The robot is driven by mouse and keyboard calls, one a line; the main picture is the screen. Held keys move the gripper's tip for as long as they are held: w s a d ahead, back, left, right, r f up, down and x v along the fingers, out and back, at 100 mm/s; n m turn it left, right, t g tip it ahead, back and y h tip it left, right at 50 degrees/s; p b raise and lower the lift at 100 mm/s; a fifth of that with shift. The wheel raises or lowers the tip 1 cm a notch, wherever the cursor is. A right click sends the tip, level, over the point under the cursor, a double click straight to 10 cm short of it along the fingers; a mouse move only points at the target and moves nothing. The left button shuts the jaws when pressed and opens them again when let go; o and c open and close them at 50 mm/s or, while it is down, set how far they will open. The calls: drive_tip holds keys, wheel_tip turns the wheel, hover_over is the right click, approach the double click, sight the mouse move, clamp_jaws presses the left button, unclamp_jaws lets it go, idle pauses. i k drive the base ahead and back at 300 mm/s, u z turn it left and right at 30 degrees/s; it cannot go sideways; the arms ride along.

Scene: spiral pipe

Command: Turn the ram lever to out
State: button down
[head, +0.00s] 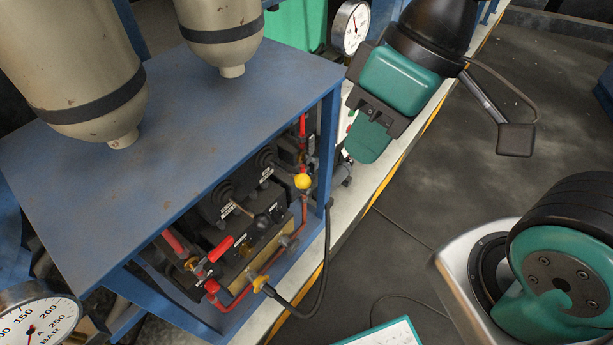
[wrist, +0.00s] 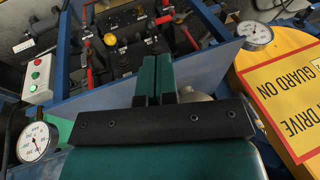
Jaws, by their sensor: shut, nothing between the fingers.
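The valve block (head: 245,220) sits inside the blue frame, under its top plate, with several black levers and small labels I cannot read. One black-knobbed lever (head: 262,222) sticks out at its front. I cannot tell which lever is the ram lever. A yellow knob (head: 303,181) stands at the block's right end. The wrist view shows the same panel (wrist: 125,55) beyond the fingers, with its yellow knob (wrist: 110,40). My gripper (head: 368,148) is outside the frame, to the right of the panel and apart from it. Its teal fingers (wrist: 155,72) are together and empty.
Red-handled valves (head: 220,248) and copper pipes line the panel front. A black hose (head: 325,265) hangs in front. The blue top plate (head: 170,130) overhangs the levers, with a corner post (head: 328,150) near my gripper. Open floor (head: 440,190) lies to the right.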

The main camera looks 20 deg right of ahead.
sight(301, 181)
drive_tip(key=u, duration=1.7)
drive_tip(key=k, duration=0.9)
drive_tip(key=z, duration=1.55)
